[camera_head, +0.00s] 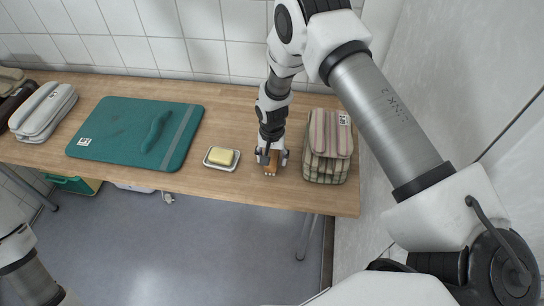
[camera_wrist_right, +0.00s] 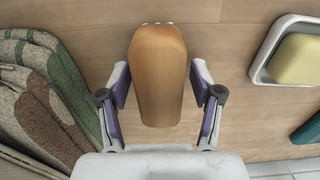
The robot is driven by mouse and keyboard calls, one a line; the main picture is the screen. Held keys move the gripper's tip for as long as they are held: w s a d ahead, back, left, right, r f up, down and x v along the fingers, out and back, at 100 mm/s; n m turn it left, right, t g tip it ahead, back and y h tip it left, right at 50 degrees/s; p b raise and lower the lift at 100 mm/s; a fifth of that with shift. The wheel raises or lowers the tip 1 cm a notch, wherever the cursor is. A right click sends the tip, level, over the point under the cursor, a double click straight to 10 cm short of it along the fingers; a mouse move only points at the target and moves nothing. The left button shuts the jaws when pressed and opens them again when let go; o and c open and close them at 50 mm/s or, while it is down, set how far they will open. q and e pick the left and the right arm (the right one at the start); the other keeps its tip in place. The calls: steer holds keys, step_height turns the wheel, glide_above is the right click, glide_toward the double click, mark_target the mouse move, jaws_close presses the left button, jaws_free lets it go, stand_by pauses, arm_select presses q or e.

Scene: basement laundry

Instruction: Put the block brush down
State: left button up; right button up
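The block brush (camera_wrist_right: 158,75) is a wooden, tapered block with a few pale tips at its far end. It is at the front part of the wooden table (camera_head: 232,192), where the brush also shows in the head view (camera_head: 271,170). My right gripper (camera_wrist_right: 159,85) points down over it, one purple-padded finger on each side. Narrow gaps seem to show between the pads and the wood, so the gripper looks open around the brush. The brush's underside is hidden. Only a piece of my left arm shows at lower left in the head view; its gripper is out of view.
Folded striped cloths (camera_head: 328,148) stand close right of the brush. A soap dish (camera_head: 209,163) with yellow soap (camera_head: 221,156) is to the left. The table's front edge is near.

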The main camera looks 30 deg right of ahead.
mark_target(272, 154)
steer(key=shift+r, duration=0.35)
step_height(272, 154, up, 12)
steer(key=b, duration=0.1)
steer(key=shift+f+b, duration=0.15)
steer(key=shift+b, duration=0.2)
steer(key=shift+s, duration=0.1)
